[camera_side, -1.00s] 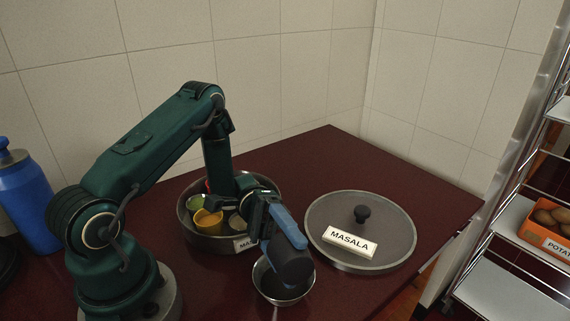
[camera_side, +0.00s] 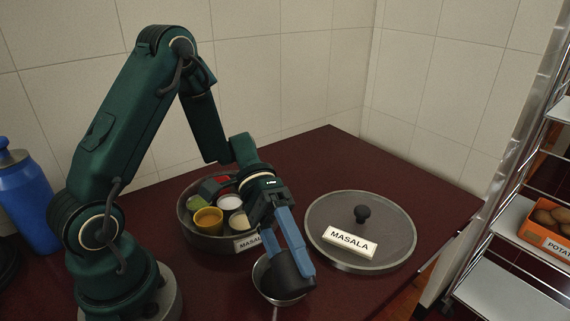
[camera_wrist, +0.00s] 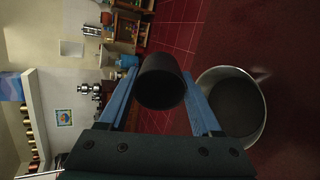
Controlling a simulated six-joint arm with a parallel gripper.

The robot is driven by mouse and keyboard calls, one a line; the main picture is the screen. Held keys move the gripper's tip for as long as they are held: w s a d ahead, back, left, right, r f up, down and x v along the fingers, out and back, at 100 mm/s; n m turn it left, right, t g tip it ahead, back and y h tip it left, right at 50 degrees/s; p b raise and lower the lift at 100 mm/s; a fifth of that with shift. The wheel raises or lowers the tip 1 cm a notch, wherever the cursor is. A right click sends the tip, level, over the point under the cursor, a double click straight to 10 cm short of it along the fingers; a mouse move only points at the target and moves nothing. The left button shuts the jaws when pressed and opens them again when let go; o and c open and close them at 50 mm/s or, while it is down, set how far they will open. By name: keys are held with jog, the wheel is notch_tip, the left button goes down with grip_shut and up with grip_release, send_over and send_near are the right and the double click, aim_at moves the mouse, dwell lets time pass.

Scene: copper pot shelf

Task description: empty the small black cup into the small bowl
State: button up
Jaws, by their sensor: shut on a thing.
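My gripper (camera_side: 290,262) has blue fingers and is shut on the small black cup (camera_side: 288,279). The cup is tilted and sits low over the small metal bowl (camera_side: 259,272), hiding much of the bowl's inside in the side view. In the wrist view the cup (camera_wrist: 161,85) is between the two fingers, and the bowl (camera_wrist: 262,118) is just to its right. The bowl's inside looks dark grey there. I cannot tell whether anything is left in the cup, or whether cup and bowl touch.
A round masala box (camera_side: 184,222) with several coloured cups stands behind my gripper. Its grey lid (camera_side: 335,208), with a MASALA label, lies to the right. A blue bottle (camera_side: 27,205) is at far left. A wire rack with a potato crate (camera_side: 546,240) stands at right.

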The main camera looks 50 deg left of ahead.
aim_at(301, 280)
jog(key=y, duration=0.2)
jog(key=f+t+y, duration=0.1)
jog(key=y, duration=0.1)
jog(key=d+y, duration=0.1)
jog(key=y, duration=0.1)
jog(key=shift+s+f+m+t, duration=0.15)
jog(key=shift+f+m+t, duration=0.05)
jog(key=shift+m+t, duration=0.2)
jog(key=shift+s+d+r+t+y, duration=0.1)
jog(key=shift+d+r+t+y, duration=0.2)
jog(key=shift+r+y, duration=0.5)
jog(key=shift+s+d+r+t+y, duration=0.1)
jog(key=shift+d+r+t+y, duration=0.2)
jog(key=shift+r+y, duration=0.55)
jog(key=shift+s+d+r+t+y, duration=0.1)
jog(key=shift+d+r+t+y, duration=0.2)
jog(key=shift+r+y, duration=0.5)
jog(key=shift+s+d+r+y, duration=0.15)
jog(key=shift+d+r+y, duration=0.15)
jog(key=shift+r+y, duration=0.55)
jog(key=shift+f+y, duration=0.2)
jog(key=shift+y, duration=0.1)
jog(key=shift+r, duration=3.05)
